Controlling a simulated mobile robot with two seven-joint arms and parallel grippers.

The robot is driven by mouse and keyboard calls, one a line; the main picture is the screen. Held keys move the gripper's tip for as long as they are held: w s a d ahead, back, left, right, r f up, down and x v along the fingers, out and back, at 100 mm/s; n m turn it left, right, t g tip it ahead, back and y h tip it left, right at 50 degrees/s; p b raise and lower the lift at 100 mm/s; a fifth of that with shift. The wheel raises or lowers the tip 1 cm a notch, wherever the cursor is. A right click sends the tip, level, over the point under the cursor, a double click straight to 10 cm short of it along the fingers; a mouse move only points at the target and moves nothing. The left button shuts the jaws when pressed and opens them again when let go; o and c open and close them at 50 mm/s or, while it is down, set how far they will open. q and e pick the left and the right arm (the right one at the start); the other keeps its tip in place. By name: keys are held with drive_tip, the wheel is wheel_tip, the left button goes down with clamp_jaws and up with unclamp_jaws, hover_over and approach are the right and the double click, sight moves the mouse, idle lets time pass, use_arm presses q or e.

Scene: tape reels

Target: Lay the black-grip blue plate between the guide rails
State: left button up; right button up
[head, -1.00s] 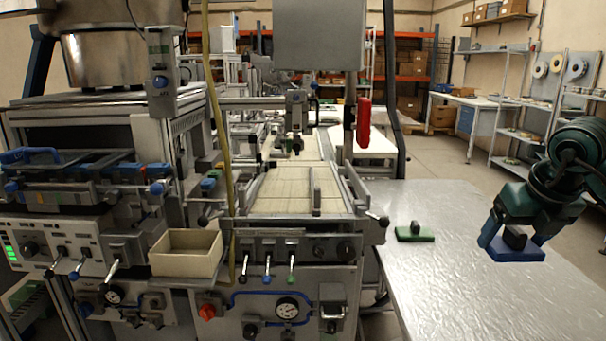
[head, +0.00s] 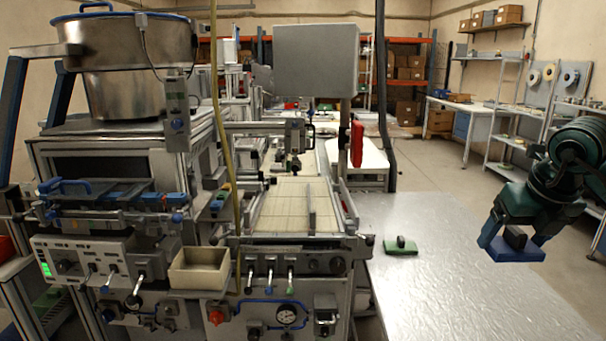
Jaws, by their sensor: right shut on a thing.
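The blue plate (head: 516,253) with a black grip hangs in my right gripper (head: 514,236). The guide rails (head: 311,209) stand on the pale slatted bed (head: 285,207) of the machine in the middle. The bed between the rails looks bare. My left gripper is not in view.
A green plate with a black grip (head: 400,247) lies on the metal table (head: 450,290), near its left edge. The rest of the tabletop is clear. A beige bin (head: 199,270) sits at the machine's front.

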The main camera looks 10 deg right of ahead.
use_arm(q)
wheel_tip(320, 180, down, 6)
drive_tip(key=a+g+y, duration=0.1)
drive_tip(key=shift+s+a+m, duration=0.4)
use_arm(e)
drive_tip(key=s+a+f+m+g, duration=0.4)
drive_tip(key=a+f+m, duration=0.4)
drive_tip(key=m, duration=0.9)
drive_tip(key=s+a+f+m+g, duration=0.5)
drive_tip(key=a+f+m, duration=0.4)
drive_tip(key=a+m, duration=0.4)
drive_tip(key=m, duration=0.4)
drive_tip(key=shift+f+y, duration=0.15)
drive_tip(key=shift+y, duration=0.25)
